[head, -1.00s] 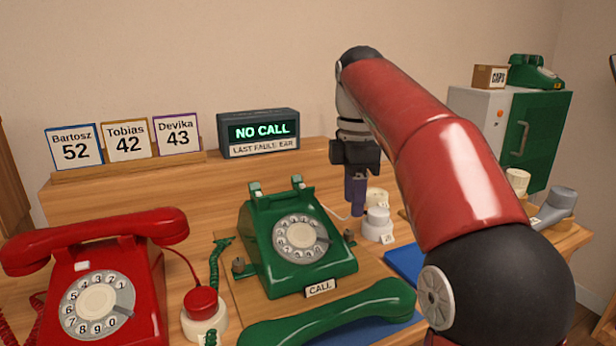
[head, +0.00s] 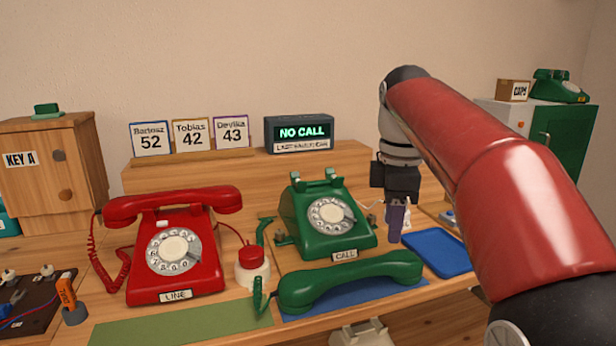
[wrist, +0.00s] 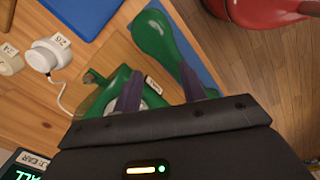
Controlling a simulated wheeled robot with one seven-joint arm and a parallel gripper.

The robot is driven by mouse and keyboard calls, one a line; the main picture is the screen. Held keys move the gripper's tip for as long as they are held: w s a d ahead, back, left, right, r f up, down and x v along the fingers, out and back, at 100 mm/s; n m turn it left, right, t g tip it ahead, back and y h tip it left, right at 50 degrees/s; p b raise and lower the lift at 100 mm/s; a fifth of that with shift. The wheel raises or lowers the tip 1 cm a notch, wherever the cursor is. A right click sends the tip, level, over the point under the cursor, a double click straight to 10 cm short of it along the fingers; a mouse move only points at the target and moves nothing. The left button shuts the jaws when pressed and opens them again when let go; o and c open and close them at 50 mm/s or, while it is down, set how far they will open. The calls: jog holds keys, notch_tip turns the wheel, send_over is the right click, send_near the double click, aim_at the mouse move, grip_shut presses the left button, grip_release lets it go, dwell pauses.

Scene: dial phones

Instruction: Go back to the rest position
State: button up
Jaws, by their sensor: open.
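My gripper (head: 396,222) hangs fingers down to the right of the green phone (head: 325,225), at the end of my red arm. In the wrist view its two fingers (wrist: 160,88) are apart, with nothing held between them. The green phone shows partly behind the fingers in the wrist view (wrist: 92,98). Its green handset (head: 350,280) lies off the cradle on a blue mat (head: 400,291) in front of it. The red phone (head: 175,255) stands to the left with its handset on top. The display box (head: 300,133) reads NO CALL.
A blue tray (head: 437,252) lies right of the green phone, close to my gripper. A red-topped button (head: 252,262) stands between the phones. A wooden cabinet (head: 75,165) marked KEY A is at left. A white and green cabinet (head: 560,135) stands back right.

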jog(key=shift+s+f+m, duration=0.15)
jog(key=shift+s+m, duration=0.25)
jog(key=shift+s, duration=0.1)
jog(key=s+d+f+m+t, duration=0.1)
jog(key=s+f+m+t, duration=0.4)
jog(key=s+f+m, duration=1)
jog(key=s+f, duration=0.2)
jog(key=s, duration=0.2)
jog(key=shift+s+f, duration=0.15)
jog(key=shift+f, duration=0.15)
